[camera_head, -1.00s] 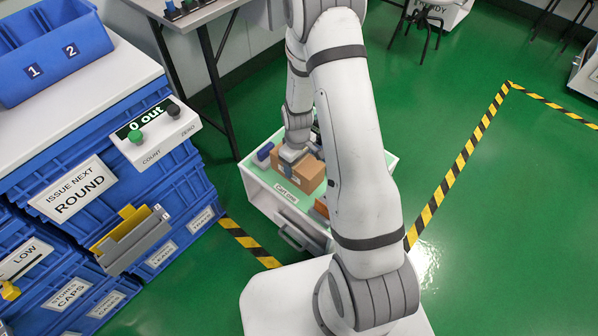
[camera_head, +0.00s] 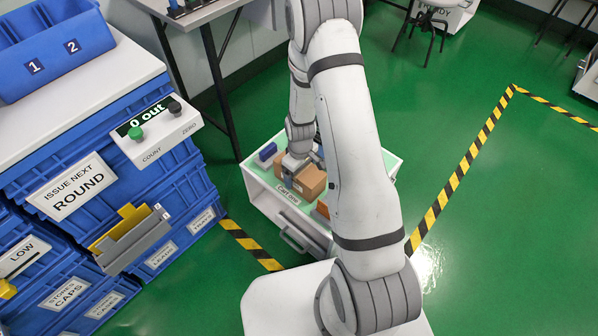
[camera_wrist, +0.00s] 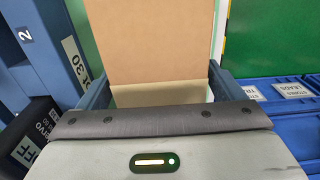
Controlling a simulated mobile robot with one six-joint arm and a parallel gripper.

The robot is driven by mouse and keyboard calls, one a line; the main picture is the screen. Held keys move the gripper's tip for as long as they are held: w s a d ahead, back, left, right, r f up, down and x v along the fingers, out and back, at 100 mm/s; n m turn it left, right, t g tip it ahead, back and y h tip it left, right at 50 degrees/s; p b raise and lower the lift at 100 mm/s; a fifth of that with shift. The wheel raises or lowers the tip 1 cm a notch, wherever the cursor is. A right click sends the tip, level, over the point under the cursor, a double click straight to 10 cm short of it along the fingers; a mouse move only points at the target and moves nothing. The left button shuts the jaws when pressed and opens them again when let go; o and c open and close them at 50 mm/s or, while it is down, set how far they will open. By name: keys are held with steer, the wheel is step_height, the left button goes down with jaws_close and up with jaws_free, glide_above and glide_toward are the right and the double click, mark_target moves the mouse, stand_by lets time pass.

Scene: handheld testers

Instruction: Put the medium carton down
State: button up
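The medium carton (camera_head: 308,184) is a plain brown box at the cart (camera_head: 262,190), a white cart with a green top and a "Cart one" label. My gripper (camera_head: 297,163) is at the carton's far upper side in the head view. In the wrist view the carton (camera_wrist: 160,45) fills the space between my two dark blue fingers (camera_wrist: 160,88), one on each side. The fingers appear shut on it. Its underside is hidden, so I cannot tell whether it touches the cart top.
A small blue item (camera_head: 266,151) lies on the cart left of the carton. An orange-brown item (camera_head: 322,209) is near the front edge, partly hidden by my arm. Blue storage bins (camera_head: 175,210) and a counter box (camera_head: 155,132) stand at the left. Green floor is clear at the right.

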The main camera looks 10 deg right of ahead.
steer(key=s+r+m+p, duration=0.2)
steer(key=s+r, duration=0.1)
steer(key=r, duration=1.1)
steer(key=s+r+m+p, duration=0.15)
steer(key=s+r, duration=0.25)
steer(key=r, duration=1)
steer(key=s+r+m+t, duration=0.1)
steer(key=s+r+m, duration=0.2)
steer(key=s+r, duration=0.6)
steer(key=s, duration=0.3)
steer(key=shift+p, duration=0.4)
steer(key=shift+r, duration=0.1)
steer(key=shift+c, duration=0.3)
